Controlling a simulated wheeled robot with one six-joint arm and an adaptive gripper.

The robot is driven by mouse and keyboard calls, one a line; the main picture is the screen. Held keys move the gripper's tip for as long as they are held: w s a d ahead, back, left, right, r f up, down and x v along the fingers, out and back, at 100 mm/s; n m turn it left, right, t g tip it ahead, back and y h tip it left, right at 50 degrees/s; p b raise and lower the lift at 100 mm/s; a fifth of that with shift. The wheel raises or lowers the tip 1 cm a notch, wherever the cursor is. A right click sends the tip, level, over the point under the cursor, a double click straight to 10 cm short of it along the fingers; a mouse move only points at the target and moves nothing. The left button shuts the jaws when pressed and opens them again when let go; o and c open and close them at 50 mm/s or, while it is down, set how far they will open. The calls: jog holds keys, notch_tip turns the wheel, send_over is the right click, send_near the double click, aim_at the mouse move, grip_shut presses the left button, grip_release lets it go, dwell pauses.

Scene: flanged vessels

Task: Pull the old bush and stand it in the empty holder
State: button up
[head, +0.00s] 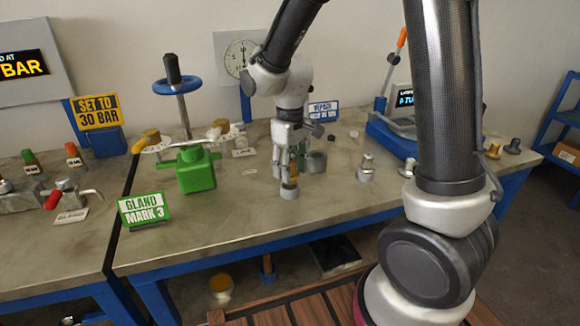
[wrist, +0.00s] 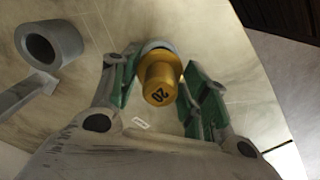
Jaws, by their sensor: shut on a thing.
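My gripper (head: 290,168) points down over the middle of the bench and is shut on a brass-coloured bush. In the wrist view the bush (wrist: 160,80) shows its end marked 20 between the green finger pads. Its far end lines up with a small grey round holder (wrist: 153,46), which also shows right under the fingertips in the head view (head: 289,191). I cannot tell whether the bush is seated in it or just above it. A hollow grey cylinder (wrist: 52,43) stands beside it, also visible just right of my gripper (head: 316,162).
A green block (head: 196,170) and the GLAND MARK 3 sign (head: 144,208) stand to the left. A stepped metal piece (head: 367,168) stands to the right. A blue-wheeled valve (head: 178,86) stands behind the block. The bench front near the gripper is clear.

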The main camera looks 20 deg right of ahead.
jog(key=shift+f, duration=0.15)
jog(key=shift+f, duration=1.25)
jog(key=o, duration=1.4)
notch_tip(320, 180, up, 12)
jog(key=shift+f, duration=0.1)
jog(key=s+d+r+m+t, duration=0.2)
jog(key=s+d+r+m, duration=0.1)
jog(key=s+d, duration=0.4)
jog(key=s+d+r+m+t, duration=0.2)
jog(key=s+d+r, duration=0.3)
jog(key=s+d, duration=0.3)
jog(key=s+m, duration=0.1)
jog(key=s, duration=0.3)
